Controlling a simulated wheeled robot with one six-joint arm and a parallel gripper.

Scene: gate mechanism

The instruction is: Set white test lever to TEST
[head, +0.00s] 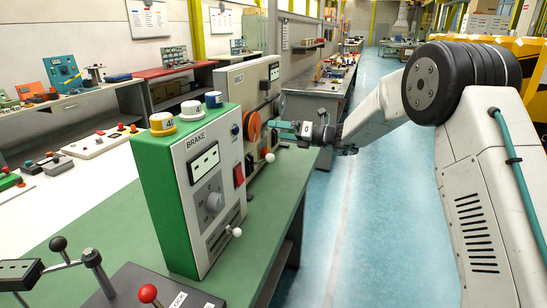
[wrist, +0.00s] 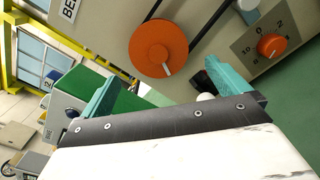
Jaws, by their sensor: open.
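My gripper (head: 279,129) is at the front of the beige BELT unit (head: 257,92), close to its orange pulley wheel (head: 254,127). In the wrist view the teal fingers of my gripper (wrist: 160,85) are spread, with nothing between them. The orange wheel also shows there (wrist: 157,48), just beyond the fingers. A white ball knob (head: 270,157) sits low on the BELT unit, below my gripper. A white ball (wrist: 206,97) is partly hidden behind my gripper in the wrist view. Another white-balled lever (head: 237,232) is on the BRAKE unit. I cannot read a TEST mark.
The green-sided BRAKE unit (head: 200,170) stands in front of the BELT unit on the green bench (head: 90,225). A red-balled lever (head: 148,294) is at the near edge. An orange dial (wrist: 270,45) is right of the wheel in the wrist view. The blue floor aisle (head: 350,220) is clear.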

